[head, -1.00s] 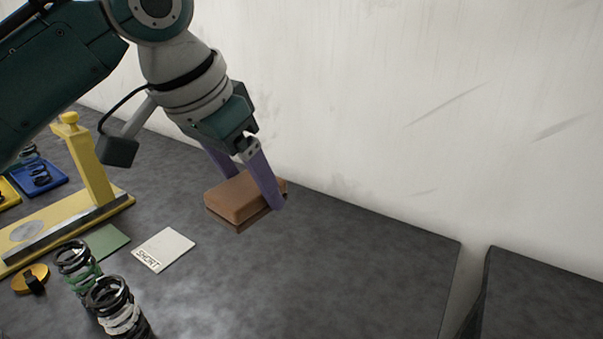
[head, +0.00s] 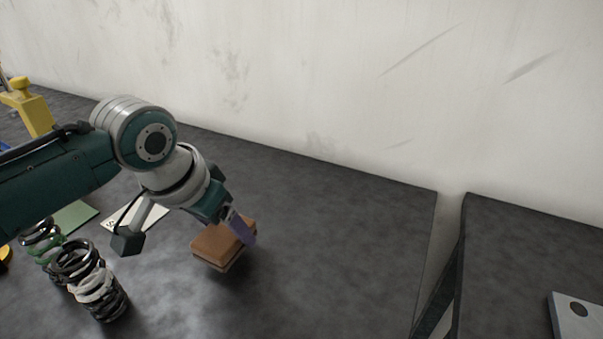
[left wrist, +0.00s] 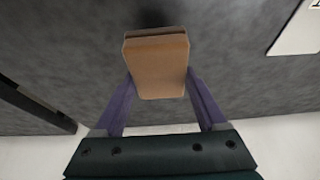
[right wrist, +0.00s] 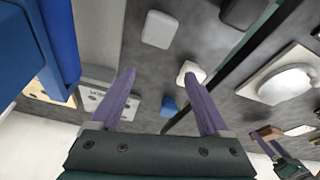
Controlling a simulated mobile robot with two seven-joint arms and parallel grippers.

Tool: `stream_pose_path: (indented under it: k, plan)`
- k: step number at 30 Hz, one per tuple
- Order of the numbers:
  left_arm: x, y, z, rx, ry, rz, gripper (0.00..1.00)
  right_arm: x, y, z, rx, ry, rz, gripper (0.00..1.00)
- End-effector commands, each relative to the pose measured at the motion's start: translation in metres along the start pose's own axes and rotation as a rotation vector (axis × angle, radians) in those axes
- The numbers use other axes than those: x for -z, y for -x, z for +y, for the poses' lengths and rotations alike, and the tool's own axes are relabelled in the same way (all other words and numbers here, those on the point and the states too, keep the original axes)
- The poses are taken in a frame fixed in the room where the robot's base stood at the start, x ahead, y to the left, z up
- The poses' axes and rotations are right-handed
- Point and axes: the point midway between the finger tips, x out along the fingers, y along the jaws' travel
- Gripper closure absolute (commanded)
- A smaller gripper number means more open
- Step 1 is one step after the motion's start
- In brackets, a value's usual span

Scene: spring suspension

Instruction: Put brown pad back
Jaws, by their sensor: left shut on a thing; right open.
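The brown pad (head: 222,246) is a thick block with a darker layer at its lower edge. My left gripper (head: 238,238) is shut on it and holds it tilted, apparently a little above the dark table, with a shadow beside it. In the left wrist view the pad (left wrist: 158,68) sits between the two purple fingers of the left gripper (left wrist: 160,85). My right gripper (right wrist: 160,76) is open and empty, with grey table below; it is outside the head view.
Two coil springs, one green-marked (head: 42,238) and one white-marked (head: 92,285), stand left of the pad. A white card (head: 122,217) and a green pad (head: 75,216) lie behind them. Table right of the pad is clear up to a gap (head: 442,265); a grey plate (head: 580,312) lies beyond.

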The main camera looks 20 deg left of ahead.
Motion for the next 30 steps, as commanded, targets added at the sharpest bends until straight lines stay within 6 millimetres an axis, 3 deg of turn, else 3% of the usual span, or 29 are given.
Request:
stream_pose_path:
  k: [4,16,17,24,30]
  plan:
    - [-0.009,-0.021,0.001,-0.001,0.001,-0.001,0.78,-0.003,-0.009,-0.001,0.001,-0.001,0.000,0.20]
    - [-0.010,-0.025,0.000,-0.001,0.000,0.001,0.78,-0.003,-0.010,-0.003,0.006,-0.007,0.000,0.20]
    - [-0.010,-0.025,0.000,-0.001,0.000,0.001,0.25,-0.003,-0.010,-0.003,0.006,-0.007,0.000,0.20]
    - [-0.010,-0.024,0.000,-0.001,0.000,0.001,0.00,-0.003,-0.009,-0.003,0.007,-0.007,0.000,0.20]
    - [-0.010,-0.024,0.000,-0.001,0.000,0.000,0.00,-0.003,-0.009,-0.003,0.007,-0.007,-0.001,0.20]
